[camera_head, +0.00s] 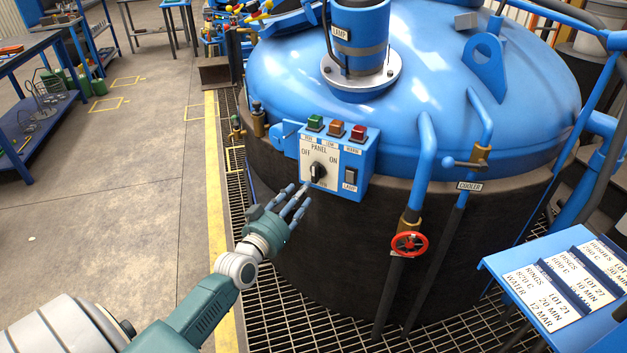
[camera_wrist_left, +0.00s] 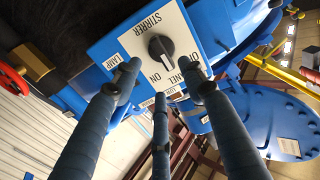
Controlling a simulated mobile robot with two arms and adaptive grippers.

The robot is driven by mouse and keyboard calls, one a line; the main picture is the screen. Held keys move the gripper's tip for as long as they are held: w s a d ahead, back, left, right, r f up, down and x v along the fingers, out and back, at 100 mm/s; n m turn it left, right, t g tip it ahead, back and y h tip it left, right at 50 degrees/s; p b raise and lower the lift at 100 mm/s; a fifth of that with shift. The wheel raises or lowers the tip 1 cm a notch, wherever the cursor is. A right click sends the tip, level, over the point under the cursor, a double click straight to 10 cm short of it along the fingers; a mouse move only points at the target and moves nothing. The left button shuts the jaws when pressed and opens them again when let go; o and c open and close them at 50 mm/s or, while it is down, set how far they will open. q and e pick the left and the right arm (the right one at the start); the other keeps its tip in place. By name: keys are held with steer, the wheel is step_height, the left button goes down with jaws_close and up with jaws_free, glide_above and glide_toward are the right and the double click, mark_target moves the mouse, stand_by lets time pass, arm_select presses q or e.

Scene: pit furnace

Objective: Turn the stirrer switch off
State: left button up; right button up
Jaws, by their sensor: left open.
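The stirrer switch (camera_head: 318,172) is a black rotary knob on the white face of a blue panel box (camera_head: 366,160) fixed to the furnace. OFF is printed at its upper left and ON at its upper right. In the left wrist view the knob (camera_wrist_left: 161,47) is unobstructed beside the word STIRRER; its exact setting is hard to read. My left gripper (camera_head: 296,201) is open and empty, its fingers pointing at the panel from the lower left. In the left wrist view its fingertips (camera_wrist_left: 158,72) spread around and below the knob, apparently not touching it. My right gripper is not in view.
A dark lamp rocker (camera_head: 350,177) sits right of the knob, and green, orange and red buttons (camera_head: 336,128) top the box. A red valve wheel (camera_head: 409,244) and blue pipes stand to the right. A blue sign stand (camera_head: 490,263) is at lower right.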

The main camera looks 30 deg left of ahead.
mark_target(315, 176)
arm_select(q)
steer(key=w, duration=0.6)
steer(key=w+a, duration=0.1)
steer(key=w, duration=0.1)
steer(key=shift+w+f, duration=0.15)
steer(key=shift+w, duration=0.25)
jaws_close()
